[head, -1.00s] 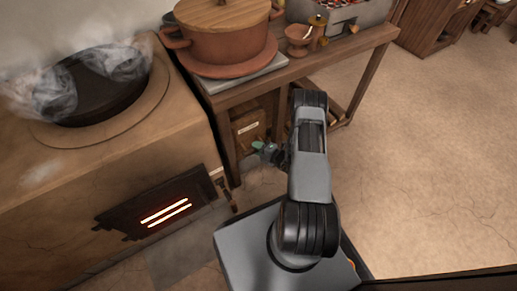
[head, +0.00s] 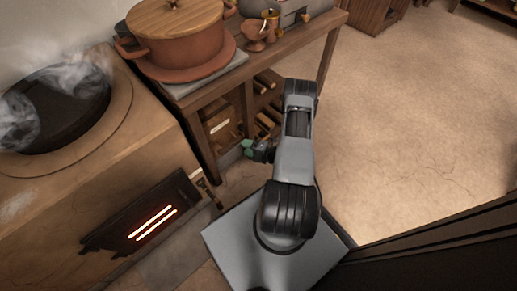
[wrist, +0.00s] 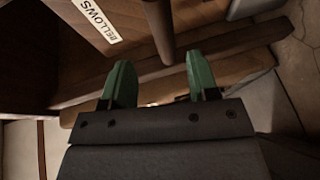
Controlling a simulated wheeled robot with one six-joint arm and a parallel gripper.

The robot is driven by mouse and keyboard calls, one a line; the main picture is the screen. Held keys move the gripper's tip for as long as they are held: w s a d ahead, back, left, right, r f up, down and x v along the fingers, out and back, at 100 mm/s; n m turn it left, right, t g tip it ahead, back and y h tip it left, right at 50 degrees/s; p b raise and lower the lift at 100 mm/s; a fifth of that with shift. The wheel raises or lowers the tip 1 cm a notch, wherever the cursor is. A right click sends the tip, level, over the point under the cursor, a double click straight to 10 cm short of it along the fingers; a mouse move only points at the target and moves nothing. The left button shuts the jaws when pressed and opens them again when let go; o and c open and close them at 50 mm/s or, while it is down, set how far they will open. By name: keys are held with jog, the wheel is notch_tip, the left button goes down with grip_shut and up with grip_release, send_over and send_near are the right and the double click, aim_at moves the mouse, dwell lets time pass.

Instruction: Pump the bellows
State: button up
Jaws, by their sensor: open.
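The bellows (wrist: 70,25) is a brown wooden box with a white "BELLOWS" label (wrist: 98,20) in the wrist view. In the head view the bellows (head: 222,130) is under the wooden table, beside the stove. My gripper (wrist: 159,60) has green fingertips standing apart, with nothing held between them. In the head view my gripper (head: 250,149) is low at the table's front, just right of the labelled box. A tan wooden piece (wrist: 235,68) lies behind the right fingertip; I cannot tell whether it belongs to the bellows.
The stove (head: 130,185) with a glowing grate (head: 150,222) and steaming top stands at left. The table (head: 280,58) bears a lidded clay pot (head: 180,45), and its leg (wrist: 160,30) stands near my fingers. The floor (head: 420,120) at right is clear.

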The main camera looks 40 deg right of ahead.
jog(key=p+v, duration=0.1)
jog(key=v, duration=0.5)
jog(key=shift+a+r, duration=0.1)
